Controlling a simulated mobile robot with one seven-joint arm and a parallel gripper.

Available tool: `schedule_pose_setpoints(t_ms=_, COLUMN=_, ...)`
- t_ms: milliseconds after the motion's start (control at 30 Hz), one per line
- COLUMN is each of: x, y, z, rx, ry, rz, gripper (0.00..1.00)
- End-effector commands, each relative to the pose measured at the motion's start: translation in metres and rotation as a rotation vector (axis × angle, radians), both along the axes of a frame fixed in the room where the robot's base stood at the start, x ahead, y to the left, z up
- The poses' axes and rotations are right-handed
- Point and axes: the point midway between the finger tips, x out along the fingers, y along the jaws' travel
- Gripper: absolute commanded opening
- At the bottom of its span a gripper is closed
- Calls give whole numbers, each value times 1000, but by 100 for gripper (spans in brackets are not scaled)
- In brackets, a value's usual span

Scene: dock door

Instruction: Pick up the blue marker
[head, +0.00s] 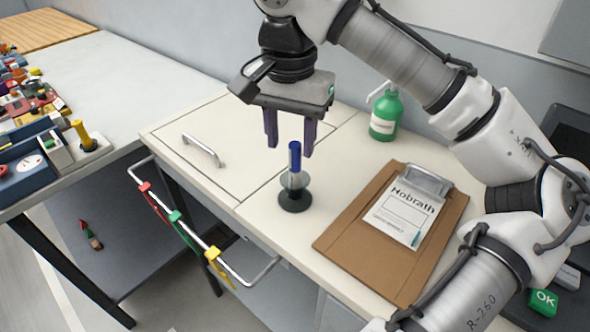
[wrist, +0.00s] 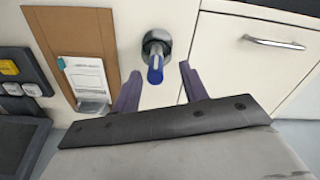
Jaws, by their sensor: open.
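The blue marker (head: 295,157) stands upright in a small dark round holder (head: 295,199) on the cream cabinet top, its blue end up. In the wrist view the marker (wrist: 155,70) shows from above, between and beyond the fingertips. My gripper (head: 290,150) is open and empty, pointing down, with its purple fingers around the level of the marker's top. In the wrist view my gripper (wrist: 158,75) has one finger on each side of the marker, with gaps on both sides. I cannot tell how far the marker's tip reaches between the fingers.
A brown clipboard (head: 335,243) with a paper lies right of the holder. A green bottle (head: 385,115) stands behind it. A rail (head: 262,278) with coloured tags runs along the front edge. A metal handle (head: 201,149) is at left. The top around the holder is clear.

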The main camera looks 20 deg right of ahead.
Motion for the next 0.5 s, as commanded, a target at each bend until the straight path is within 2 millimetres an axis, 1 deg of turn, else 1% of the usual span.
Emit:
schedule_pose_setpoints(t_ms=167, x=-1, y=-2, z=-11, rx=2, ry=1, rz=1, gripper=44)
schedule_pose_setpoints(t_ms=400, x=-2, y=-8, z=-45, rx=1, ry=1, rz=0, gripper=44)
schedule_pose_setpoints(t_ms=500, x=-2, y=-7, z=-53, rx=-1, ry=1, rz=1, gripper=44)
